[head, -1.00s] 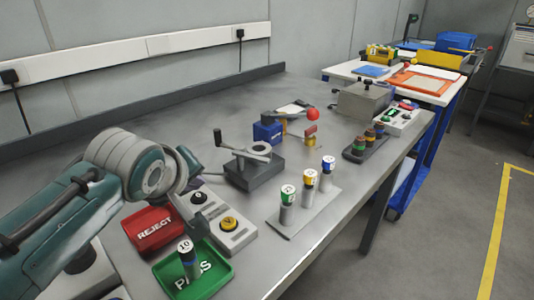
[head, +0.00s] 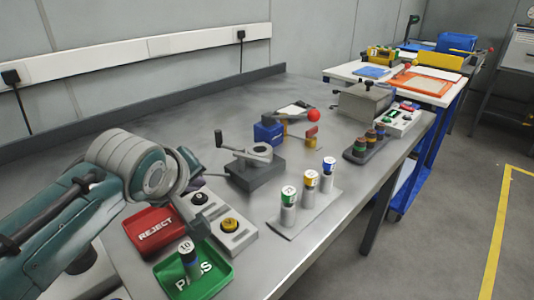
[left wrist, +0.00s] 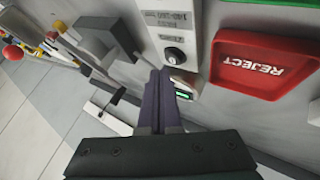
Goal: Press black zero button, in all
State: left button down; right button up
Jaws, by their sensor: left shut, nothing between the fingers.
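In the left wrist view the round black button (left wrist: 174,55) shows just beyond my fingertips. My left gripper (left wrist: 159,72) is shut and empty, its dark purple fingers together, with the tips close to the button. I cannot tell whether they touch it. In the head view my left wrist mostly hides the fingers. My right gripper is not in view.
A red REJECT tray (head: 155,231) and a green PASS tray (head: 222,272) holding a labelled cylinder (head: 189,257) lie close by. A crank device (head: 252,166) and a plate with three capped cylinders (head: 292,222) stand to the right.

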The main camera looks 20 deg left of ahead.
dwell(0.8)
pick_arm(q)
jog(key=shift+f, duration=0.4)
jog(key=shift+f+b, duration=0.4)
jog(key=shift+b, duration=0.1)
jog(key=shift+r, duration=0.1)
dwell(0.5)
jog(key=shift+r+p, duration=0.7)
jog(key=shift+p, duration=0.25)
jog(key=shift+r, duration=0.15)
notch_tip(320, 180, up, 5)
jog(key=p, duration=0.5)
